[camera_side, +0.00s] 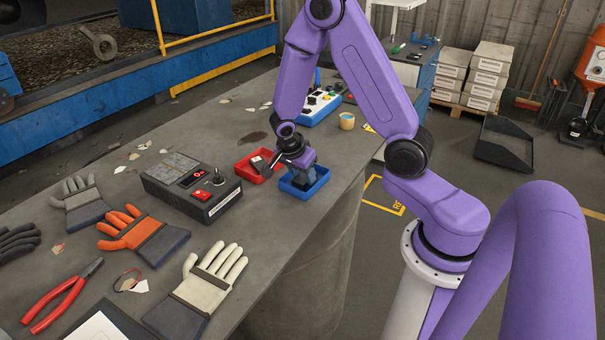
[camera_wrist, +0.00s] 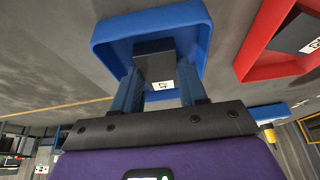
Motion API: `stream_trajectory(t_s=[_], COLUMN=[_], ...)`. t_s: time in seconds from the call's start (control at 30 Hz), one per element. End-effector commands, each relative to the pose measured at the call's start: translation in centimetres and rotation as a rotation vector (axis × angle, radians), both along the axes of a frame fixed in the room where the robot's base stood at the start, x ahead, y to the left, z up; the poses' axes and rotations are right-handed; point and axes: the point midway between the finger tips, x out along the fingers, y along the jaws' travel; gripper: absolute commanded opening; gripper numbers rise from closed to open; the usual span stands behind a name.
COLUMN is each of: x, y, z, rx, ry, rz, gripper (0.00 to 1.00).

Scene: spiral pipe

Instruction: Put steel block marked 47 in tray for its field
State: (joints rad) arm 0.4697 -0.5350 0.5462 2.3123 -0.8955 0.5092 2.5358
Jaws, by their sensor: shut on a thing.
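My gripper (camera_side: 300,172) is at the blue tray (camera_side: 316,189), pointing down into it. In the wrist view its two fingers are shut on a dark steel block (camera_wrist: 154,46) with a white label (camera_wrist: 159,86), whose marking looks like 47 but is small and turned. The block is within the outline of the blue tray (camera_wrist: 104,42); I cannot tell whether it touches the tray floor. In the side view my gripper mostly hides the block. A red tray (camera_side: 243,171) stands just left of the blue one, with another dark labelled block (camera_wrist: 300,34) in it.
Gloves (camera_side: 143,236) and red pliers (camera_side: 62,298) lie on the near bench. The blue tray is near the bench's right edge.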

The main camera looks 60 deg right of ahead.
Motion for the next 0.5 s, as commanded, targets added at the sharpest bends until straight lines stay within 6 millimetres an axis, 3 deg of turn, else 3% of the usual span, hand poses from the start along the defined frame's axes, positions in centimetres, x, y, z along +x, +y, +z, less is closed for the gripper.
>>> stream_trajectory(t_s=[0.4, 0.43, 0.5], x=[0.04, 0.03, 0.03], y=[0.02, 0.02, 0.02], z=[-0.40, -0.38, -0.36], rx=[0.000, 0.000, 0.000], ry=[-0.001, -0.001, -0.002], rz=[0.001, 0.001, 0.001], gripper=[0.00, 0.52, 0.68])
